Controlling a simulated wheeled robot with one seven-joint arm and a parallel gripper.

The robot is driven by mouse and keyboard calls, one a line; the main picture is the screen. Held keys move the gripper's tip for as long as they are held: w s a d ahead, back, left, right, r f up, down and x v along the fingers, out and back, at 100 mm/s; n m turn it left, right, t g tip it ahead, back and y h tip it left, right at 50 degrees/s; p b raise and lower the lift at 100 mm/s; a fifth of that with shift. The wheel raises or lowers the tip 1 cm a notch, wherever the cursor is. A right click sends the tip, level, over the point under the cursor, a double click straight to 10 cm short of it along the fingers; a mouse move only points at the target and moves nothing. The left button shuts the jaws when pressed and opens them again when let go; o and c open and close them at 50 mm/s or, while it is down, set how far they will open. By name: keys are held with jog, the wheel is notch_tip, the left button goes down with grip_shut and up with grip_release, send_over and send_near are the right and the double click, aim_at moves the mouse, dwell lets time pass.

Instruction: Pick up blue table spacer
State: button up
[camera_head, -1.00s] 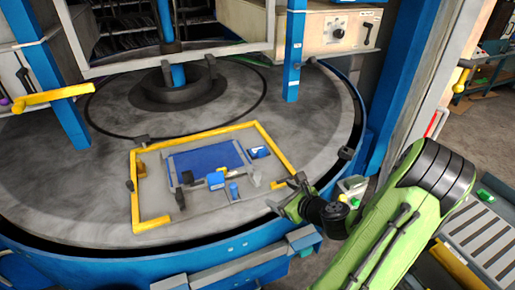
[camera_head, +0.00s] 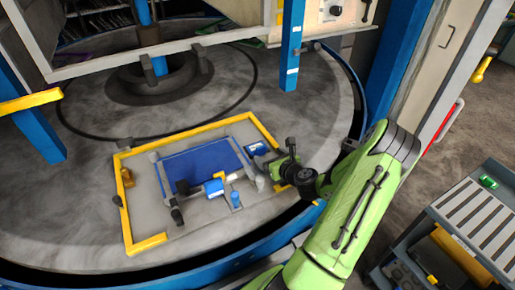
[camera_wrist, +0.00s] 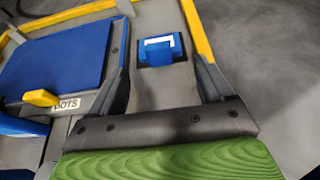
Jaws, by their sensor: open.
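A small blue block with a white label (camera_wrist: 160,50) lies on the grey plate. In the wrist view it is between and just beyond my open fingers. My gripper (camera_wrist: 161,75) is empty, with a finger on each side of the block's line. In the head view my gripper (camera_head: 272,163) is at the plate's right edge, close beside this block (camera_head: 257,148), partly hiding it. Another blue block (camera_head: 214,188) and a small blue cylinder (camera_head: 235,199) are near the plate's front. I cannot tell for certain which one is the table spacer.
A large blue panel (camera_head: 195,163) lies left of my gripper. A yellow frame (camera_head: 122,190) borders the plate on the round grey table (camera_head: 70,205). A blue post (camera_head: 291,50) stands behind. A slatted cart (camera_head: 470,218) is at the right.

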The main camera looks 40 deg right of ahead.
aim_at(262, 151)
jog(key=x, duration=0.6)
jog(key=shift+w+f, duration=0.2)
jog(key=shift+w, duration=0.05)
jog(key=shift+s+r, duration=0.1)
jog(key=shift+s, duration=0.05)
jog(key=shift+c, duration=0.3)
jog(key=c, duration=0.7)
jog(key=shift+o, duration=0.2)
notch_tip(262, 151, up, 18)
jog(key=p, duration=0.4)
